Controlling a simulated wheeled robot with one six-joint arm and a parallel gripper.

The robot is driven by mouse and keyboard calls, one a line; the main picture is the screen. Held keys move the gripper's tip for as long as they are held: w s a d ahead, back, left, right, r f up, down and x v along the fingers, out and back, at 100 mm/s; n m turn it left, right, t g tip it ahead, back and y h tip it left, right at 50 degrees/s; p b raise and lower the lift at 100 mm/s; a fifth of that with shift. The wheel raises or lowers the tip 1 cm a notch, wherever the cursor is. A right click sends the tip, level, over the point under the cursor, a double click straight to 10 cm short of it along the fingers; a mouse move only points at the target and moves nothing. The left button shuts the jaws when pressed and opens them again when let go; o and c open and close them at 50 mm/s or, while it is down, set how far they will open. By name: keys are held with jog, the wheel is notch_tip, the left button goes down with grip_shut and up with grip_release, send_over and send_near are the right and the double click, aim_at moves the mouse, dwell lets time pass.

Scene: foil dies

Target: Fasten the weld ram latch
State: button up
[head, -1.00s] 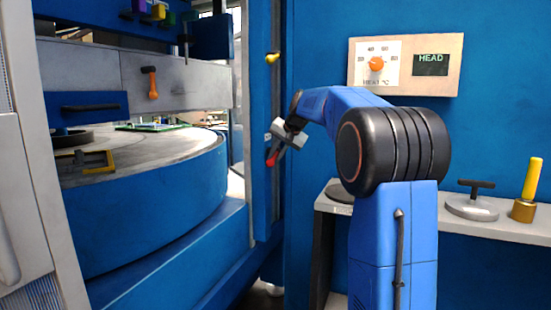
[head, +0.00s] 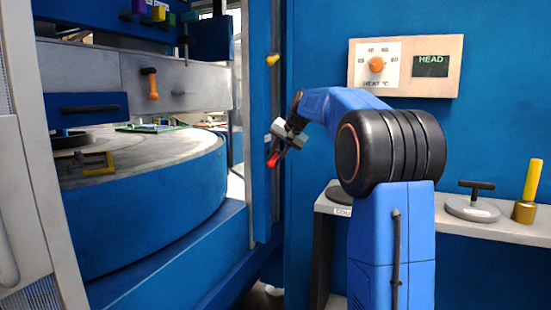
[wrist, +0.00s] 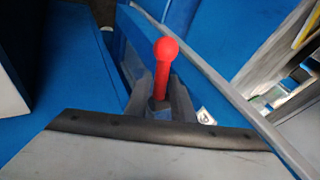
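A red ball-ended lever (head: 273,160) sits on the edge of the blue post, beside my gripper (head: 283,146). I take it for the latch, though no label shows. In the wrist view the red lever (wrist: 163,70) rises between the two fingertips of my gripper (wrist: 160,88). One grey finger is on each side of its stem. The fingers look apart, with a little room beside the stem; contact is not clear. The lever's base is partly hidden by my gripper.
The blue post (head: 262,120) stands right by my gripper. A round table (head: 150,160) and a grey plate with an orange-handled lever (head: 151,84) lie to the left. A shelf (head: 480,228) and heat panel (head: 440,85) are on the right.

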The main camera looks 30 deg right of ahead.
jog(key=v, duration=1.7)
jog(key=shift+s, duration=0.15)
jog(key=shift+r, duration=0.1)
jog(key=s+a+f+n+g, duration=0.1)
jog(key=s+a+f+n, duration=0.3)
jog(key=s+a+f, duration=1.15)
jog(key=s+a+f+n, duration=0.2)
jog(key=s+a+f, duration=0.1)
jog(key=s+f, duration=0.8)
jog(key=s+a+f+n+g+h, duration=0.1)
jog(key=s+a+f+n, duration=0.2)
jog(key=s+f, duration=0.9)
jog(key=shift+s+a+g+h, duration=0.25)
jog(key=shift+s+g+h, duration=0.05)
jog(key=shift+s, duration=0.4)
